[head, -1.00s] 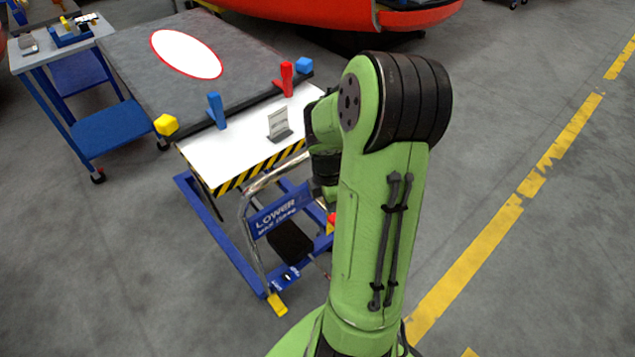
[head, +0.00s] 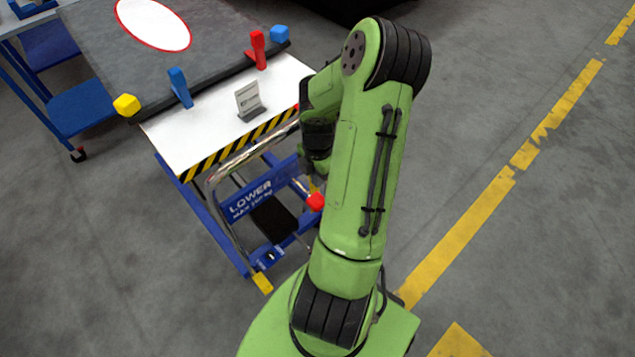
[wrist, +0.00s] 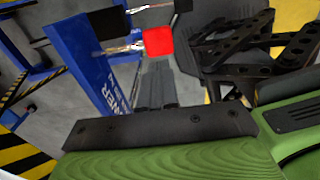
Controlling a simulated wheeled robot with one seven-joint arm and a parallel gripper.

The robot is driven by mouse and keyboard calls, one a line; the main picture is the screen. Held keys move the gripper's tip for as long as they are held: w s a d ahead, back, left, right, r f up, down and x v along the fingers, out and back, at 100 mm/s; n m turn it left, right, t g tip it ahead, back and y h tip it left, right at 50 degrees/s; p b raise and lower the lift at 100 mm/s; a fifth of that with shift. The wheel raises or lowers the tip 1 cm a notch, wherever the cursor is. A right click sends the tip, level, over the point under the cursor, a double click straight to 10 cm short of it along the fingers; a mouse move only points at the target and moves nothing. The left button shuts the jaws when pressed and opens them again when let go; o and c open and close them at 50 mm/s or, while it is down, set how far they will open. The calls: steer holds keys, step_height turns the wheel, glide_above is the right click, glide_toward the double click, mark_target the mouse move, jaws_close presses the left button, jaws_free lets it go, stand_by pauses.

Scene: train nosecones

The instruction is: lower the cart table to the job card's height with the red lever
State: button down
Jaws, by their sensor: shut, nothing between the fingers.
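The cart table (head: 185,145) has a white top with a yellow-black striped edge, on a blue frame marked LOWER. The job card (head: 248,98) stands upright in a small holder on that top; its text is too small to read. The red lever's knob (head: 316,202) shows beside the blue frame, low on the cart's right side. The knob is also at the top centre in the wrist view (wrist: 157,40). My gripper (wrist: 205,50) is shut and empty, its black linkage right of the knob; I cannot tell whether they touch. In the head view my arm hides the fingers.
A dark grey surface (head: 120,70) adjoins the white top, with a blue peg (head: 180,88), a red peg (head: 258,50), a yellow block (head: 127,105) and a blue block (head: 280,35) along its edge. A blue trolley (head: 80,105) stands left. The floor at right is clear.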

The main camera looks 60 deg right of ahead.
mark_target(318, 200)
step_height(318, 200, down, 8)
steer(key=shift+f+b, duration=0.1)
steer(key=shift+b, duration=0.95)
